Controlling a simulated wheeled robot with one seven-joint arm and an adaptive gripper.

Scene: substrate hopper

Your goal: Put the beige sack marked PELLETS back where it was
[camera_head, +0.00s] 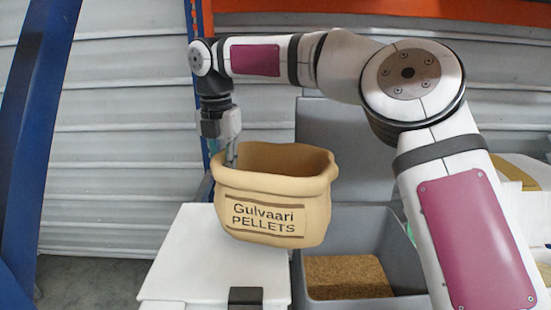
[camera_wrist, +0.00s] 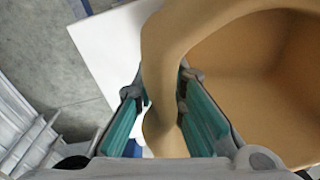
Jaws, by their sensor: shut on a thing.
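The beige sack marked PELLETS (camera_head: 270,200) hangs from my gripper (camera_head: 231,148) in the head view, tilted a little, with its mouth open at the top. It appears to be above the gap between a white lid and a grey bin. In the wrist view my gripper (camera_wrist: 165,115) is shut on the rolled rim of the sack (camera_wrist: 182,35), one finger on each side of it. The inside of the sack that shows looks empty. Its underside and far side are hidden.
The white lid (camera_head: 185,260) is at the lower left, with a dark latch in front. To its right the grey bin (camera_head: 378,225) stands open with brown pellets (camera_head: 345,275) inside. A blue post (camera_head: 35,130) rises at the left. White bags or papers (camera_head: 520,185) lie at the right.

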